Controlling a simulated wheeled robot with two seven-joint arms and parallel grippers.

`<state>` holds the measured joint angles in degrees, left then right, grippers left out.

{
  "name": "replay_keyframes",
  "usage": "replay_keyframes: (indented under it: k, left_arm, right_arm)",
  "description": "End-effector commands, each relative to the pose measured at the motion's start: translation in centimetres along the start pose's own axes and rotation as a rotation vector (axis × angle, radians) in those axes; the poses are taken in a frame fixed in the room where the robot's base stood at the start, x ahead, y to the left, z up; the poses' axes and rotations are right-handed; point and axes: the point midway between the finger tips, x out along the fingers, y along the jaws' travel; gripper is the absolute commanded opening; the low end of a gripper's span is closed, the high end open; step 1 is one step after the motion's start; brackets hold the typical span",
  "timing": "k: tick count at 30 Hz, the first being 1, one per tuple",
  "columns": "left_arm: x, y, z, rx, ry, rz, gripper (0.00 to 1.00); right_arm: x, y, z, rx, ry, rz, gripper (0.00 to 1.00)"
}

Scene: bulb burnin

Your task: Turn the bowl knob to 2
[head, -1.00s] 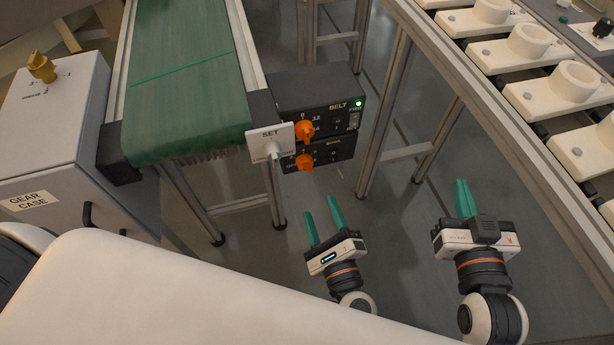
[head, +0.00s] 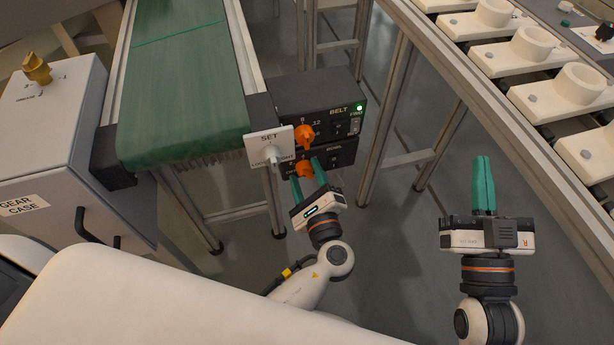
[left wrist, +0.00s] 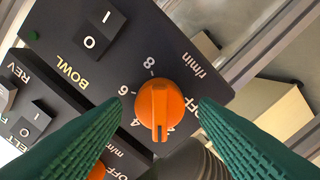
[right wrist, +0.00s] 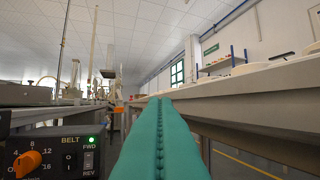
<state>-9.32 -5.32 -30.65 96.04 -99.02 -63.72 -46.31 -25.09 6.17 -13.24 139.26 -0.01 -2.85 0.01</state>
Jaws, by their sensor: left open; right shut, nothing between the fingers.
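The orange bowl knob (left wrist: 160,108) is on the black BOWL panel (left wrist: 75,45), with 8, 6 and 4 readable around it. In the head view, the knob (head: 304,169) is on the lower box, partly behind the left fingers. My left gripper (head: 307,178) is open, its green fingers (left wrist: 160,125) on either side of the knob; contact cannot be told. My right gripper (head: 484,165) is shut and empty, away to the right.
The BELT panel (head: 340,105) with its orange knob (head: 304,135) sits directly above. A white SET plate (head: 269,146) with a lever is close on the left. A green conveyor (head: 185,90) and the gear case (head: 50,145) are further left. A frame leg (head: 385,120) stands right.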

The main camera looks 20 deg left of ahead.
Motion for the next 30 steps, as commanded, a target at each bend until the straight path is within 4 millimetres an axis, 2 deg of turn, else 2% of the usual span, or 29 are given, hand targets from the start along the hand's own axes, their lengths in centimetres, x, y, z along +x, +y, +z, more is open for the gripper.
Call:
replay_keyframes:
  k: [1, 8, 9, 13, 22, 30]
  left_arm:
    - [0.0, 0.0, 0.0, 0.000, 0.000, 0.000, 0.49]
    - [0.0, 0.0, 0.0, 0.000, 0.000, 0.000, 0.12]
    - [0.0, 0.0, 0.0, 0.000, 0.000, 0.000, 0.10]
    - [-0.1, -0.1, 0.1, -0.033, 0.000, 0.000, 0.10]
    - [-0.1, -0.2, 0.2, -0.245, -0.002, -0.001, 0.10]
    - [-0.1, -0.1, 0.1, -0.274, -0.003, -0.001, 0.10]
  right_arm:
    - [0.0, 0.0, 0.0, 0.000, 0.000, 0.000, 0.00]
    - [0.0, 0.0, 0.0, 0.000, 0.001, 0.000, 0.00]
    - [0.0, 0.0, 0.0, 0.000, 0.001, 0.000, 0.00]
    - [-0.1, 0.1, 0.3, 0.001, -0.030, 0.001, 0.00]
    - [-0.7, 0.6, 4.3, 0.013, -0.305, 0.014, 0.00]
    - [-0.9, 0.7, 5.0, 0.014, -0.344, 0.015, 0.00]
